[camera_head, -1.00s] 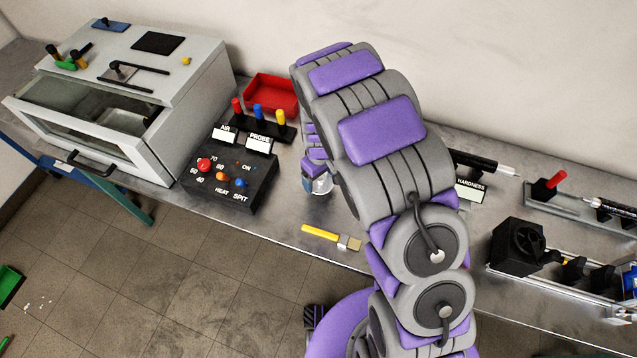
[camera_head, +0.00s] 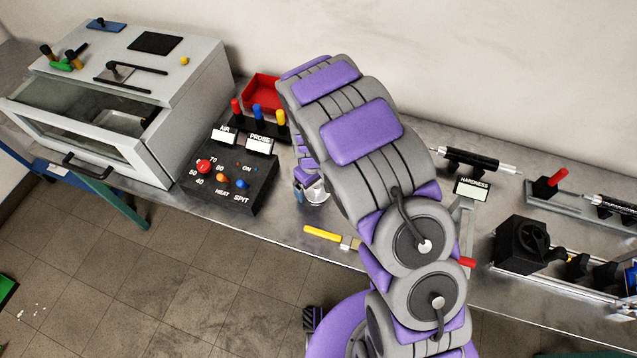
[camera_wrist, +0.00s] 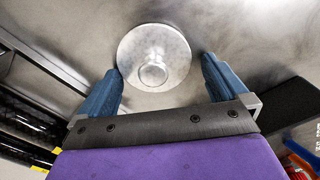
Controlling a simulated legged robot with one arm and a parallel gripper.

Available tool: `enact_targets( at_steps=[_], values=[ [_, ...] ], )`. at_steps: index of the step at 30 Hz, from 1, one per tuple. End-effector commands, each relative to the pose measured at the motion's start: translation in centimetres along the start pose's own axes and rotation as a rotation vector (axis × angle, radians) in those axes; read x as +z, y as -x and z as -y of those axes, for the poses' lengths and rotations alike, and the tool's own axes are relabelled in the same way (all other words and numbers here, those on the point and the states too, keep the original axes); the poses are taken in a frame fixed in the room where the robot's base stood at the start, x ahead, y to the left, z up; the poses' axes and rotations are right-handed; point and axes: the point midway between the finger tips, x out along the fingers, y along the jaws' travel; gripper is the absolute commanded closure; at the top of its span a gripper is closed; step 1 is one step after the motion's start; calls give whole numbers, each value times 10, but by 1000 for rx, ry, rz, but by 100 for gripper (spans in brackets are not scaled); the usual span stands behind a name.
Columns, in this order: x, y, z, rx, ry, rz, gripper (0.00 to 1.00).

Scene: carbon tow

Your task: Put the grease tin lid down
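The grease tin lid (camera_wrist: 153,45) is a round silver disc with a raised round knob in its middle. In the wrist view it lies flat just ahead of my gripper (camera_wrist: 160,65), between the lines of the two blue fingers. The fingers are spread wide. The left fingertip is close to the lid's rim, and a gap shows at the right. Neither finger is on the knob. In the head view the lid (camera_head: 316,193) shows as a small silver shape beside my gripper (camera_head: 300,190), low over or on the bench. My arm hides part of this area.
A control box (camera_head: 230,180) stands left of my gripper, with a red bin (camera_head: 262,92) behind it. A yellow-handled brush (camera_head: 322,234) lies near the bench's front edge. A hardness sign (camera_head: 473,187) and a black-and-silver tool (camera_head: 480,160) are to the right.

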Motion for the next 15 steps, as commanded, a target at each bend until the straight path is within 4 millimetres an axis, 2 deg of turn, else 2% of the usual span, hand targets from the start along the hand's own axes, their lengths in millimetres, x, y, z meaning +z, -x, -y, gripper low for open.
enact_targets(
  at_steps=[8, 15],
  values=[
    [5, 5, -7, -8, -2, -9, 0],
    [5, 34, -7, -7, -2, -12, 0]
  ],
)
